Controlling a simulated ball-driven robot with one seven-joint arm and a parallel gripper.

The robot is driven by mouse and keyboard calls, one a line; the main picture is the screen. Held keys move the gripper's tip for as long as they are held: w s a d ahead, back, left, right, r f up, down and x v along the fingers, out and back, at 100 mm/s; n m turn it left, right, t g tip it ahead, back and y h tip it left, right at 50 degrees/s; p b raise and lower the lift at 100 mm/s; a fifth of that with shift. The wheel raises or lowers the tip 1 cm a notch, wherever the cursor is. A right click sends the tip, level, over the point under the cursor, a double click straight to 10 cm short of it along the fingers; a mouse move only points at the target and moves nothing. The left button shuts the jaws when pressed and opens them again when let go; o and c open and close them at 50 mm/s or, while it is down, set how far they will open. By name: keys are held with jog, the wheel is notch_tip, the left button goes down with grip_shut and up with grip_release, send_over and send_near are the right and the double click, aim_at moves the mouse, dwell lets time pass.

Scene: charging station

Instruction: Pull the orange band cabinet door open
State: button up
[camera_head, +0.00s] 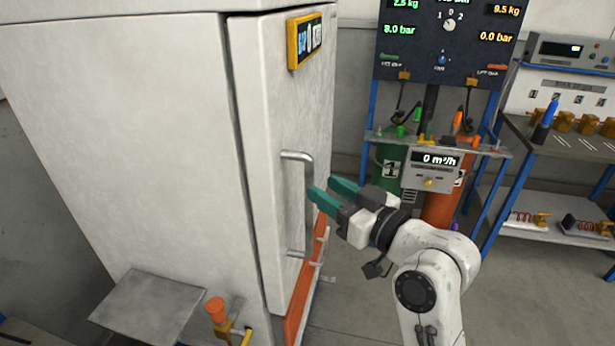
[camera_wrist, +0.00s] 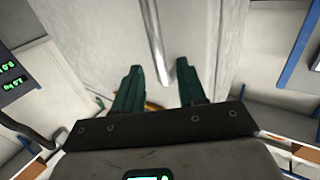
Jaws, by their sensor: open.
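The cabinet door (camera_head: 280,120) is a pale grey-white panel with an orange band (camera_head: 308,285) along its bottom. It sits close against the cabinet body (camera_head: 130,130), with a narrow dark seam between them. A vertical metal bar handle (camera_head: 308,205) is on the door. My gripper (camera_head: 322,187), with green fingers, is open just right of the handle and points at it. In the wrist view, the handle (camera_wrist: 156,40) lies between the fingertips of my gripper (camera_wrist: 160,68) in the picture. Whether the fingers reach around the bar I cannot tell.
A gauge panel (camera_head: 445,45) with gas cylinders stands behind my arm. A workbench (camera_head: 570,140) is at right. Floor between is clear.

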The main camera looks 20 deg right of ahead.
aim_at(313, 181)
jog(key=x, duration=0.5)
jog(key=shift+w+a+p, duration=0.1)
jog(key=shift+w+p, duration=0.3)
grip_shut()
